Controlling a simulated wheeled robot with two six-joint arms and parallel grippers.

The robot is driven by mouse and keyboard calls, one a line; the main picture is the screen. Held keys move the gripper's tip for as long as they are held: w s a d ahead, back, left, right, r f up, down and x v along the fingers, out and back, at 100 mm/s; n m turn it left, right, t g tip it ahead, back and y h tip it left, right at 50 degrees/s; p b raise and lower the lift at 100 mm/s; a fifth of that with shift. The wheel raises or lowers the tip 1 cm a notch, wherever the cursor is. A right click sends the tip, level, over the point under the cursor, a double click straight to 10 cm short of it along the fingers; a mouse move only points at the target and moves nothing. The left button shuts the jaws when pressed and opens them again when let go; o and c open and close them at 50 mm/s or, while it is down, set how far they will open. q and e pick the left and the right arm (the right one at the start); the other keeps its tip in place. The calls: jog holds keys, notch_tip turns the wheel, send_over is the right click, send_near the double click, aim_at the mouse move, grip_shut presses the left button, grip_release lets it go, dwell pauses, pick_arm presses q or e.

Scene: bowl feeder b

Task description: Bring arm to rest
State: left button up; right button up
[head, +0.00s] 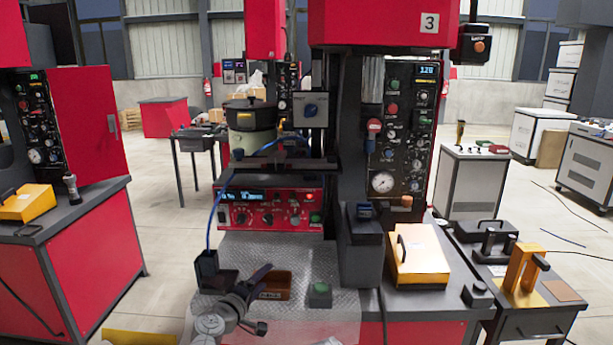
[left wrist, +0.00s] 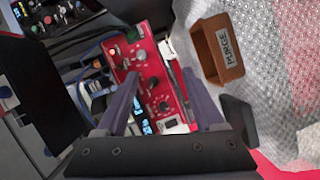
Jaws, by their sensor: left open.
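My left arm reaches in at the bottom of the head view, with its grey wrist over the textured metal worktop (head: 330,270). My left gripper (head: 258,280) is beside the brown PURGE bin (head: 272,294), above the worktop. In the left wrist view the two fingers of the left gripper (left wrist: 160,78) stand apart with nothing held between them. The red control panel (left wrist: 150,80) shows behind the fingers, and the PURGE bin (left wrist: 232,72) is to their right. My right gripper is in neither view.
A black open box (head: 212,275) stands left of the gripper, and a green-topped block (head: 320,294) right of the bin. The red control panel with knobs (head: 270,206) rises behind. A dark bin (head: 362,250) and a yellow case (head: 418,258) are farther right.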

pick_arm(q)
jog(key=s+d+f+m+g+h, duration=0.1)
jog(key=s+d+f+m+g, duration=0.75)
jog(key=s+d+f, duration=0.3)
jog(key=s+f+m+g+y, duration=0.3)
jog(key=s+f+m+g, duration=0.1)
jog(key=s+f, duration=0.15)
jog(key=s+a+f+m+g+y, duration=0.25)
jog(key=s+a+y, duration=0.25)
jog(key=s, duration=0.4)
notch_tip(320, 180, up, 13)
jog(key=p, duration=1.2)
jog(key=shift+a+n, duration=0.35)
jog(key=shift+n, duration=0.05)
jog(key=shift+f, duration=0.1)
